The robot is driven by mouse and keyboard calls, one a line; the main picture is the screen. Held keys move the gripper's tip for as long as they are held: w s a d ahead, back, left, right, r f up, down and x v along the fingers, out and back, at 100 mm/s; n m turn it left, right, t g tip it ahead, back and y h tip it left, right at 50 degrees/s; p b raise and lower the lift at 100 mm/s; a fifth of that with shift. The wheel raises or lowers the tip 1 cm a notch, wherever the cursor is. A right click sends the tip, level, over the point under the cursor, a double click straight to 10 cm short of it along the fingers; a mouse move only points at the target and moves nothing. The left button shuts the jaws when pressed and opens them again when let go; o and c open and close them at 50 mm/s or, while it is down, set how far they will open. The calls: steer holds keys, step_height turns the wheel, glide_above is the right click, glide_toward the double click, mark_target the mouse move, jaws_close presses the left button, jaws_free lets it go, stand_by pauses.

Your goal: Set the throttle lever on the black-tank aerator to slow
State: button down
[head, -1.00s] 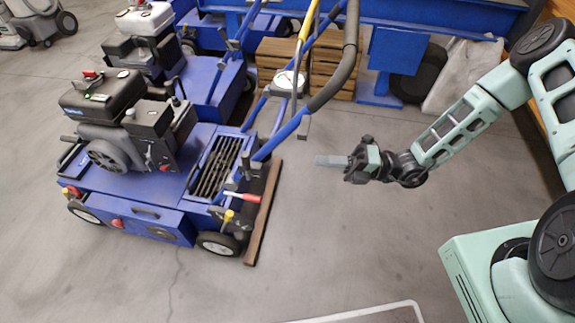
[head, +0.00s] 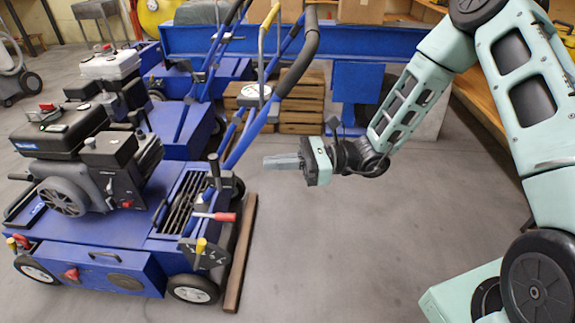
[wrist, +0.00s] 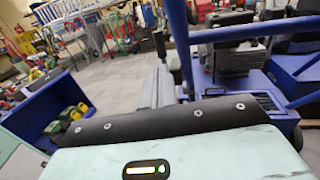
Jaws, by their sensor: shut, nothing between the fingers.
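The black-tank aerator (head: 72,185) stands at the left in the head view, a blue machine with a black tank (head: 60,125) on its engine. At its right end are a black upright lever (head: 213,168), a red-tipped lever (head: 224,217) and a yellow-tipped one (head: 201,245). I cannot tell which is the throttle lever, and no slow mark is legible. My gripper (head: 268,162) is shut and empty, pointing left, to the right of the aerator's handle and apart from the levers. In the wrist view the fingers (wrist: 158,88) point towards a black-knobbed rod (wrist: 160,42) beside a blue tube.
A second aerator with a white tank (head: 108,63) stands behind. The blue handle bars with a black grip (head: 300,60) rise between my gripper and the engine. A wooden strip (head: 241,255) lies along the aerator's right side. Wooden crates (head: 300,108) stand behind. The floor at right is clear.

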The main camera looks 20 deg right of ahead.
mark_target(229, 162)
steer(key=w+a+b, duration=0.1)
steer(key=a, duration=0.7)
steer(key=shift+w+a+b, duration=0.2)
steer(key=shift+a+b, duration=0.15)
steer(key=shift+r, duration=0.2)
steer(key=p, duration=0.1)
steer(key=r+p, duration=0.1)
steer(key=shift+w+a+p, duration=0.2)
steer(key=shift+a+p, duration=0.15)
steer(key=shift+a, duration=0.05)
steer(key=shift+a+f, duration=0.15)
steer(key=shift+a, duration=0.05)
steer(key=shift+d, duration=0.1)
